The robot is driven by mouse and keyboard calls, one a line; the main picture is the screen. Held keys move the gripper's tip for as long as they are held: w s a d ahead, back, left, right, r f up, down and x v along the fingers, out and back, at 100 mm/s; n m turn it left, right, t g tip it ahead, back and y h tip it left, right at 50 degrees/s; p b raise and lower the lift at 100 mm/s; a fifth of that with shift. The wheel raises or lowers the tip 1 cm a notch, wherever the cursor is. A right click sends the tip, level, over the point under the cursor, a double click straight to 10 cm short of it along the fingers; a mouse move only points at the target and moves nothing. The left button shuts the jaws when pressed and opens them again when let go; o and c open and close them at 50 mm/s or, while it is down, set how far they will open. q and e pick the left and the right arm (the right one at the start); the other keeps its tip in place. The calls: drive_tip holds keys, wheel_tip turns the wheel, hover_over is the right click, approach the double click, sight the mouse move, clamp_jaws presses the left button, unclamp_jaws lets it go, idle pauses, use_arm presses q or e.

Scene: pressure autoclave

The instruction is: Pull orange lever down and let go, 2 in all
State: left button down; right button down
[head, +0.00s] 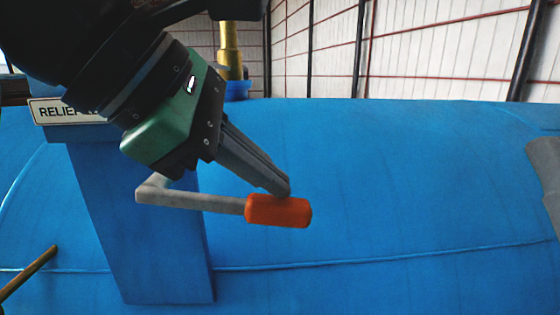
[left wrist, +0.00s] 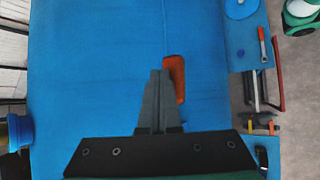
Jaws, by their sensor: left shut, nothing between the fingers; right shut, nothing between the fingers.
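The orange lever (head: 278,211) is an orange grip on a bent grey rod. The rod runs right from a blue upright post, and the grip points right, tilted slightly downward. My left gripper (head: 280,190) comes in from the upper left, shut and empty, with its fingertips at the top edge of the orange grip. In the left wrist view the shut fingers (left wrist: 158,75) lie just left of the orange grip (left wrist: 175,80), overlapping its edge. I cannot tell whether they touch it. My right gripper is not in view.
The blue post (head: 135,220) carries a partly hidden "RELIEF" sign (head: 62,111). Behind is the large blue vessel (head: 400,190). A brass fitting (head: 230,50) stands on top, and a brass rod (head: 28,272) juts in at lower left. Space right of the grip is clear.

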use_arm(q)
drive_tip(key=shift+r+p, duration=1.55)
drive_tip(key=shift+r, duration=0.2)
wheel_tip(320, 180, up, 5)
drive_tip(key=p, duration=0.5)
